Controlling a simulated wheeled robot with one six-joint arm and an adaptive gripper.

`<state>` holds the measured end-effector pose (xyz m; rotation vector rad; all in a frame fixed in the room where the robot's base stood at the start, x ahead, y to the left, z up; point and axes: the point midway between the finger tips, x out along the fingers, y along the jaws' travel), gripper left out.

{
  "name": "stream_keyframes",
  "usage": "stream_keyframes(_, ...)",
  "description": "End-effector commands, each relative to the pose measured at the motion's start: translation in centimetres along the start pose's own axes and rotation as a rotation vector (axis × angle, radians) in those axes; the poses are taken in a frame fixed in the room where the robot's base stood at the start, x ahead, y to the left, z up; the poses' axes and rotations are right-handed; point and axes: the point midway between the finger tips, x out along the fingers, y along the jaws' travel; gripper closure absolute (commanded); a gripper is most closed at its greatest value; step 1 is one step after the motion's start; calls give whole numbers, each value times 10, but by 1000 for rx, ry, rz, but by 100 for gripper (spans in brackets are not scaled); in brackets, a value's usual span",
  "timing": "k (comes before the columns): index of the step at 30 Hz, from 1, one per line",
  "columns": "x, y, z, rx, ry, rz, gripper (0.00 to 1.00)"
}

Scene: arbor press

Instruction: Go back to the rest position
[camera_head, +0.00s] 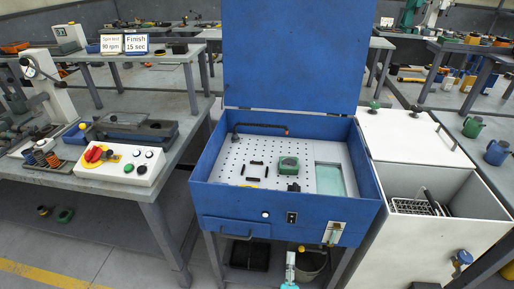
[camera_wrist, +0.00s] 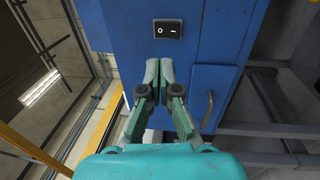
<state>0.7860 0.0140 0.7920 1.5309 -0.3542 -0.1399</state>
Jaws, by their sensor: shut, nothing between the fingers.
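My gripper (camera_wrist: 160,70) is in the wrist view, with its two green fingertips together and nothing between them. It points at the front of the blue washing cabinet (camera_head: 225,205), just below a black rocker switch (camera_wrist: 168,28). The switch also shows in the head view (camera_head: 291,217) on the cabinet's front. In the head view, my teal gripper (camera_head: 290,258) shows at the bottom edge, low in front of the cabinet. Whether the fingertips touch the cabinet I cannot tell.
The cabinet's blue lid (camera_head: 290,55) stands open over a perforated tray with a green part (camera_head: 288,165). A white cabinet (camera_head: 420,235) stands close on the right. On the left, a bench (camera_head: 95,186) holds a control box (camera_head: 120,167).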

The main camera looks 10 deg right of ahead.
Motion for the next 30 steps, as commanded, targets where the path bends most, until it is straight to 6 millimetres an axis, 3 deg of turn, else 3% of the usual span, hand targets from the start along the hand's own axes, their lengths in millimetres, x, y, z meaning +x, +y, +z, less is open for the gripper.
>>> stream_keyframes(4,-8,-7,7,17,3,-31,100)
stream_keyframes(7,-27,-21,22,64,10,-105,100)
stream_keyframes(12,-86,-49,54,223,31,-295,100)
stream_keyframes(17,-146,-56,74,409,48,-450,100)
stream_keyframes(23,-216,-37,89,671,57,-587,100)
stream_keyframes(30,-280,22,100,1016,36,-657,100)
